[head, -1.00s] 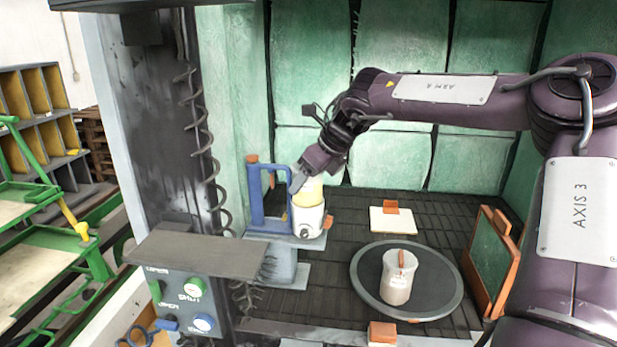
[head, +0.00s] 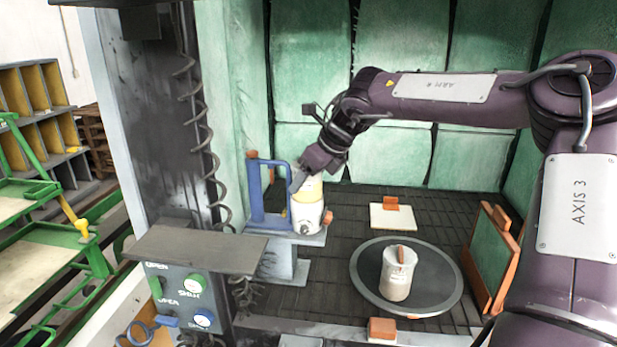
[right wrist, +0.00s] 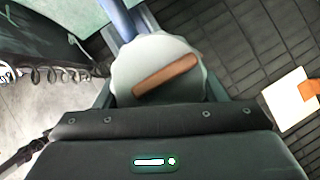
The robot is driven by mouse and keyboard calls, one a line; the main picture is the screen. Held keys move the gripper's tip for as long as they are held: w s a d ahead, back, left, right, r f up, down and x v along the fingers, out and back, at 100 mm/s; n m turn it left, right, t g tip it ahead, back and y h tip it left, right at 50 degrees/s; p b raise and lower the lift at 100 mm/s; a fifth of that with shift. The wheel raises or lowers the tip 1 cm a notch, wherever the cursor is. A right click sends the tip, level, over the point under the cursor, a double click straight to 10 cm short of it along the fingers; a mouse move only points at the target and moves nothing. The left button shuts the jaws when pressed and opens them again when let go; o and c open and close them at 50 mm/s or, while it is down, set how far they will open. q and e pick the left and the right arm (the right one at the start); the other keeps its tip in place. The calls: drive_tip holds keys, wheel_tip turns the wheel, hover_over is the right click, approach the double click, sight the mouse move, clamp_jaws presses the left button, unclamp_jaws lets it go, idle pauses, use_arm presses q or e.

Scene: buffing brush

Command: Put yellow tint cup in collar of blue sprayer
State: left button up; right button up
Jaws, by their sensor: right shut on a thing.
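The yellow tint cup (head: 305,196), pale with a yellow band, is upright at the white collar (head: 306,217) of the blue sprayer (head: 256,195). Its lower part is hidden by the collar; I cannot tell whether it is fully seated. My right gripper (head: 300,181) is shut on the cup's upper part from above. In the right wrist view the cup's round pale lid (right wrist: 158,55) with a brown-orange bar sits between the fingers. The sprayer's blue handle stands left of the collar. My left gripper is not in view.
A grey turntable (head: 364,288) at the right carries another pale cup (head: 397,275) with an orange stripe. A white pad with an orange block (head: 390,216) lies behind it. An orange-framed panel (head: 488,260) leans at the right. A control box (head: 180,295) stands front left.

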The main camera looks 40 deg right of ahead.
drive_tip(key=o, duration=1.3)
drive_tip(key=shift+s+r, duration=0.15)
drive_tip(key=shift+r, duration=0.15)
drive_tip(key=b+v, duration=0.2)
drive_tip(key=v, duration=0.5)
drive_tip(key=shift+r, duration=0.1)
